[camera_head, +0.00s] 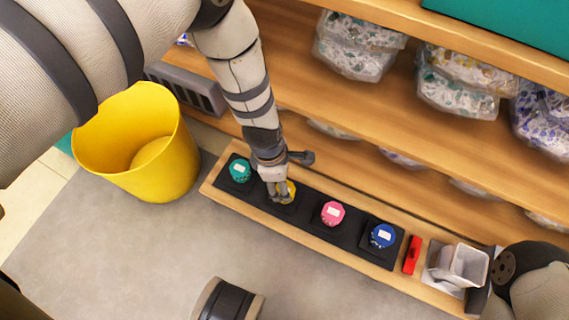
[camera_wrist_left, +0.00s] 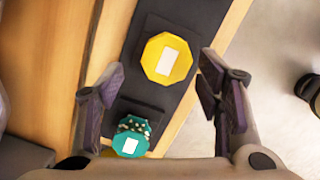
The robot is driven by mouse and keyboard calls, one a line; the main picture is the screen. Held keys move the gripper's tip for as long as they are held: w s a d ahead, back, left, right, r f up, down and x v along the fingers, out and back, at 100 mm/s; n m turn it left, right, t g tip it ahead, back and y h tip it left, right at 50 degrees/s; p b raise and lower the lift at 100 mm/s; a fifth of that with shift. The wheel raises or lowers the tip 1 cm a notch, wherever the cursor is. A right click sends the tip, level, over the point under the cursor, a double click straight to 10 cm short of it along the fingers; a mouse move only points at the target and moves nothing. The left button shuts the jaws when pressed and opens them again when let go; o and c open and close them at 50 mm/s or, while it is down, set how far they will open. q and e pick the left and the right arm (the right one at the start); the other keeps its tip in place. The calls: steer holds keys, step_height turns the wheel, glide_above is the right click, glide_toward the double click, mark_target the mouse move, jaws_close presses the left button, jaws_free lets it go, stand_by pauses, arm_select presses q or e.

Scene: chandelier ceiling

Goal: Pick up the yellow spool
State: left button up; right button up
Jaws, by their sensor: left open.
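The yellow spool (camera_head: 291,187) sits on a black strip, second from the left in a row of spools. My left gripper (camera_head: 281,196) is over it and partly hides it in the head view. In the left wrist view the yellow spool (camera_wrist_left: 167,58), with a white label on top, lies between and slightly beyond the fingertips of my open left gripper (camera_wrist_left: 160,75). The fingers are apart from it on both sides. My right gripper is out of view; only part of my right arm shows at the lower right.
A teal spool (camera_head: 240,170) is close on the left, also seen in the wrist view (camera_wrist_left: 130,143). Pink (camera_head: 332,213) and blue (camera_head: 383,235) spools are to the right, then a red item (camera_head: 412,254). Shelves with bagged items (camera_head: 355,45) rise behind. A yellow bin (camera_head: 140,145) stands left.

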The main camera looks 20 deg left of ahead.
mark_target(292, 188)
arm_select(q)
steer(key=f+b, duration=0.1)
steer(key=f, duration=0.1)
steer(key=f+b, duration=0.1)
steer(key=f, duration=0.1)
steer(key=d+f, duration=0.1)
steer(key=f, duration=0.1)
steer(key=shift+s+b, duration=0.2)
steer(key=shift+b, duration=0.2)
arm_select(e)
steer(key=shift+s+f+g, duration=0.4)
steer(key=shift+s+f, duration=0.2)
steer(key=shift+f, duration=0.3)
arm_select(q)
steer(key=c, duration=1.1)
